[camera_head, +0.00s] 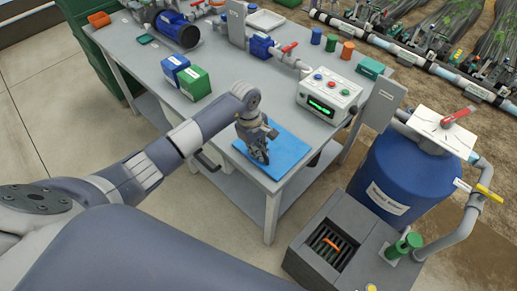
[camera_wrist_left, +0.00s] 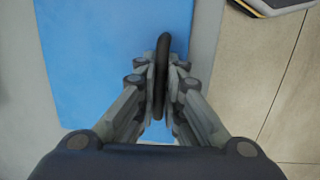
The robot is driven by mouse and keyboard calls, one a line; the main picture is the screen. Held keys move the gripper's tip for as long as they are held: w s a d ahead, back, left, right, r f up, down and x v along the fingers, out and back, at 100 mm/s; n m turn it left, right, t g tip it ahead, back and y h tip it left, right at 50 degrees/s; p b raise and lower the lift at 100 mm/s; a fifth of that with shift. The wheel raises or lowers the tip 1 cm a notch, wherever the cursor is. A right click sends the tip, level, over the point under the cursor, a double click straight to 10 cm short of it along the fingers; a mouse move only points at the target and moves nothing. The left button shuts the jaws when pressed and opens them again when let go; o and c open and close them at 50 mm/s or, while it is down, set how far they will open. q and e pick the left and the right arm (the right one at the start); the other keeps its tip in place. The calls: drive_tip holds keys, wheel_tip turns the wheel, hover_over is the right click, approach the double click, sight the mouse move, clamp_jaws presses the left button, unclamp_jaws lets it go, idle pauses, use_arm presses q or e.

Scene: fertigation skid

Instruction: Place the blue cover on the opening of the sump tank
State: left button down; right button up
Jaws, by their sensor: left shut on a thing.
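The blue cover (camera_head: 283,148) is a flat blue panel at the front corner of the grey table. My left gripper (camera_head: 262,155) is over it, pointing down. In the left wrist view the blue cover (camera_wrist_left: 115,50) lies below, and my left gripper (camera_wrist_left: 162,95) is shut on a dark upright handle (camera_wrist_left: 164,48). I cannot tell whether the cover is touching the table or slightly raised. The sump tank (camera_head: 300,262) appears to be the grey box at the lower right, with a dark square opening that shows bars and an orange item inside. My right gripper is not in view.
A grey control box (camera_head: 328,98) stands behind the cover, and blue and green boxes (camera_head: 195,83) stand left of it. A labelled blue tank (camera_head: 400,180), a grey pipe (camera_head: 462,222) and a green fitting (camera_head: 404,246) stand close to the opening.

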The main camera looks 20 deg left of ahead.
use_arm(q)
drive_tip(key=c, duration=1.7)
unclamp_jaws()
